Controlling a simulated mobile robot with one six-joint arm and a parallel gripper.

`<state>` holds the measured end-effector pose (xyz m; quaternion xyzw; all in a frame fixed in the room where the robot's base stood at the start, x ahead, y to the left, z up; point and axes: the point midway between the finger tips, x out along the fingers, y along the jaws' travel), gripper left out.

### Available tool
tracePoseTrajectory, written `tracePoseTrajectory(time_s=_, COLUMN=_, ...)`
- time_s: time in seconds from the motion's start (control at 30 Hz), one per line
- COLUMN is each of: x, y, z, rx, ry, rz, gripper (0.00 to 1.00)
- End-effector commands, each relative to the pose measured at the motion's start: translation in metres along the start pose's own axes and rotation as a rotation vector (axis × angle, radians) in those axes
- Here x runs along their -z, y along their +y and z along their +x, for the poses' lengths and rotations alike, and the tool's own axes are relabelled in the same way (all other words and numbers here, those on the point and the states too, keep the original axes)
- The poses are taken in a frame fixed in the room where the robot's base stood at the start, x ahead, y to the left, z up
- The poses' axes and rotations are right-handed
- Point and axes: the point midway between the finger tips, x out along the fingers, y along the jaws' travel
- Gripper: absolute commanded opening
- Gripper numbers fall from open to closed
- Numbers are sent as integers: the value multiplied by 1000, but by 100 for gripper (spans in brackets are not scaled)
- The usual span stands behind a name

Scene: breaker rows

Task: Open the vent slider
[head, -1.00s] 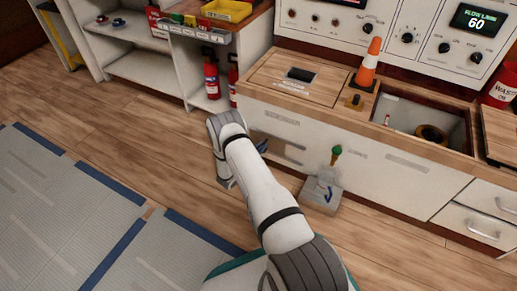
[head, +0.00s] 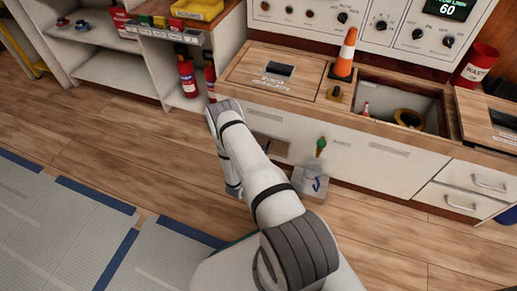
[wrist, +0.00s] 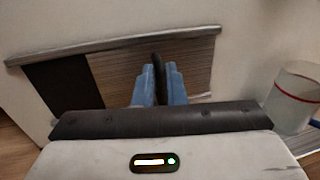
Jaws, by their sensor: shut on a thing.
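The vent slider (wrist: 118,73) is a brown, wood-grained panel in a low cabinet front, under a metal rail. A dark gap (wrist: 62,86) shows at its left end in the wrist view. My gripper (wrist: 157,82) has blue fingers closed on the slider's upright black handle (wrist: 157,66). In the head view, the brown slider (head: 270,145) shows just right of my arm. My gripper is hidden behind my arm there.
A pale container with a red stripe (wrist: 299,96) stands close right in the wrist view. Fire extinguishers (head: 187,76) are at left. Open floor lies in front.

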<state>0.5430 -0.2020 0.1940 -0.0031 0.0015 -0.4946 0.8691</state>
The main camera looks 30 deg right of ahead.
Motion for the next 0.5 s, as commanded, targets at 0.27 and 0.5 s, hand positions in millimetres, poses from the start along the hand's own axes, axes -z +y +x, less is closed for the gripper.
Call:
tracePoseTrajectory(time_s=0.27, x=-1, y=3, z=4, rx=3, ry=-1, rz=11, gripper=19)
tracePoseTrajectory(time_s=0.5, x=-1, y=5, z=2, rx=-3, ry=-1, rz=9, gripper=33)
